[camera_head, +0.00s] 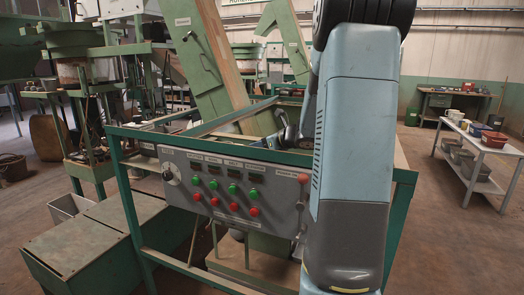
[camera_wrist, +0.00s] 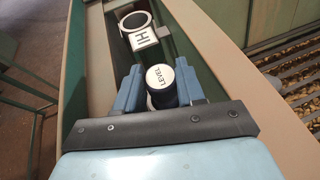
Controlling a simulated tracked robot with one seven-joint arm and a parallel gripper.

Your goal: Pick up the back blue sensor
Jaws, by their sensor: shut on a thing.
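In the wrist view, the blue sensor (camera_wrist: 163,97) is a dark blue cylinder with a white round cap marked "LEVEL". My gripper (camera_wrist: 160,78) is shut on it, with one finger on each side of the body. The cap shows between the fingers, and the sensor's lower part is hidden. A round metal ring holder (camera_wrist: 136,19) with a white "HI" tag (camera_wrist: 143,38) is just beyond the fingertips, and its ring looks empty. In the head view, my arm hides most of the gripper area, and I cannot make out the sensor there.
Hopper walls (camera_wrist: 222,52) run along both sides of the gripper. A grate over nuts (camera_wrist: 295,65) lies at the right. In the head view, a control panel (camera_head: 232,190) with green and red buttons fronts the green frame. A white table (camera_head: 478,148) with bins stands far right.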

